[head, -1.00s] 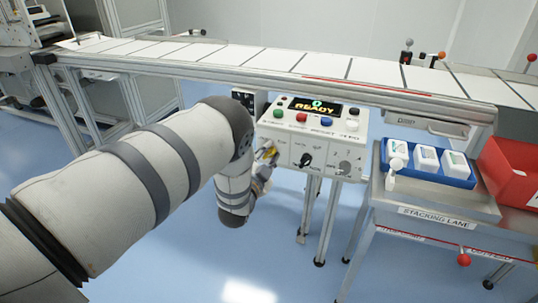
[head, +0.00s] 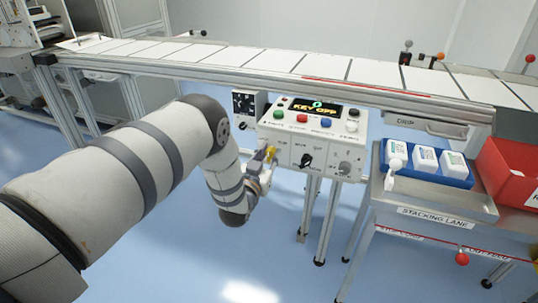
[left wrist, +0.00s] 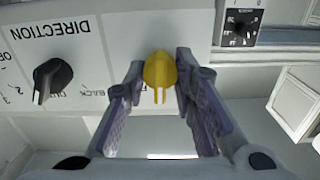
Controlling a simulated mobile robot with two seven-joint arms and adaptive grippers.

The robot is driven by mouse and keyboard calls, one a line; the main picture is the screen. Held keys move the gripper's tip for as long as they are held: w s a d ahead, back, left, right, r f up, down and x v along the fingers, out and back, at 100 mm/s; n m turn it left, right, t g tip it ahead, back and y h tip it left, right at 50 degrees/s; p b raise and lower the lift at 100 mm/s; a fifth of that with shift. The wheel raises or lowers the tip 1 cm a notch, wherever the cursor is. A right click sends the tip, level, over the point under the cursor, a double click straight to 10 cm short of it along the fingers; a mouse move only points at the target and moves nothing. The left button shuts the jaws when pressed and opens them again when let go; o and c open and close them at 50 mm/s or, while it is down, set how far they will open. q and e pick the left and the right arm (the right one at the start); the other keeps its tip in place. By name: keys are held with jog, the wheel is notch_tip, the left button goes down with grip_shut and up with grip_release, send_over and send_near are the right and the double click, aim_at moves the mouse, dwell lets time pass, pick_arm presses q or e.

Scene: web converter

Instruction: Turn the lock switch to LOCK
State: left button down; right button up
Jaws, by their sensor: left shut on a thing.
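The lock switch is a yellow knob (left wrist: 160,72) on the front of the white control box (head: 290,150). In the head view the yellow knob (head: 271,152) shows at the box's lower left, partly covered by my gripper. My left gripper (left wrist: 160,88) has one finger on each side of the knob and is shut on it. In the head view the left gripper (head: 263,163) is small and partly hidden by its own arm. The knob's label cannot be read. The box's display (head: 315,107) reads "KEY OFF". My right gripper is not in view.
A black knob (left wrist: 52,78) marked DIRECTION sits beside the lock switch. Several coloured buttons line the box top. A small black dial panel (head: 244,104) stands to its left. The conveyor (head: 270,62) runs behind. A stacking table (head: 430,205) stands at right.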

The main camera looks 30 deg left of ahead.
pick_arm(q)
jog(key=n, duration=0.4)
jog(key=shift+a+n, duration=0.1)
jog(key=shift+n, duration=2.5)
jog(key=c, duration=1.3)
grip_release()
jog(key=shift+c, duration=0.2)
jog(key=v, duration=1.2)
jog(key=shift+s+f, duration=0.1)
